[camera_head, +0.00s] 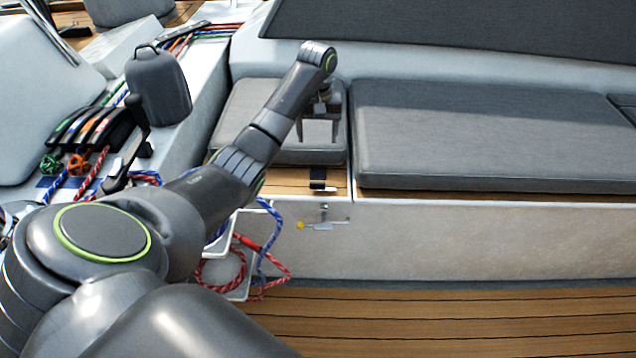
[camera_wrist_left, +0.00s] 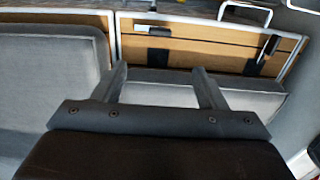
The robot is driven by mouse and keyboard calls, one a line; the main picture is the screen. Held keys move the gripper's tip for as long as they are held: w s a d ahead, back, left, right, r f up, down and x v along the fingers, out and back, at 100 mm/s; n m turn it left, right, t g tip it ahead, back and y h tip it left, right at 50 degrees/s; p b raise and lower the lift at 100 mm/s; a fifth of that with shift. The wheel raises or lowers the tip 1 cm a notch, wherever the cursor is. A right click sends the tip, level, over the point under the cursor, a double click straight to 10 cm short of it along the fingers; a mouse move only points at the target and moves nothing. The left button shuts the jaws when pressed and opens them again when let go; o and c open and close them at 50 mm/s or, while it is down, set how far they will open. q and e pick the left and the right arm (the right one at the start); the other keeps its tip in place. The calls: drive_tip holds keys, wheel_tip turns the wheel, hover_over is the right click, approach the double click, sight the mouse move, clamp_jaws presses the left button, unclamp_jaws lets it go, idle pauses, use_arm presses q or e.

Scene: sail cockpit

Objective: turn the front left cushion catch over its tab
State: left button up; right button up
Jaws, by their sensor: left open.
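A small grey cushion (camera_head: 240,112) lies on the bench's left end. At its front edge a black tab (camera_head: 318,173) lies on the wood strip, with a small black catch with a pale end (camera_head: 323,188) just in front of it. In the left wrist view the catch (camera_wrist_left: 153,30) lies crosswise, and the tab (camera_wrist_left: 151,55) sits between it and the cushion. A second dark fitting (camera_wrist_left: 270,45) shows farther right there; my arm hides that area in the head view. My left gripper (camera_head: 320,142) is open and empty over the cushion, behind the tab, fingers apart from it.
A large grey cushion (camera_head: 490,130) lies right beside the small one. A small lever with a yellow knob (camera_head: 310,226) is on the bench's front face. White rails and coiled red and blue ropes (camera_head: 262,245) are near my forearm. The wood floor (camera_head: 450,320) is clear.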

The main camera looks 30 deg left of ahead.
sight(317, 182)
use_arm(q)
wheel_tip(317, 182, down, 15)
drive_tip(key=b, duration=0.3)
drive_tip(key=shift+f, duration=1.1)
use_arm(e)
drive_tip(key=w+a+r, duration=0.2)
drive_tip(key=w+r, duration=0.3)
drive_tip(key=shift+w+a+r+m+y, duration=0.2)
drive_tip(key=shift+w+r+m+y, duration=0.1)
drive_tip(key=shift+r, duration=0.1)
use_arm(q)
drive_tip(key=c, duration=1)
use_arm(e)
drive_tip(key=shift+d, duration=0.1)
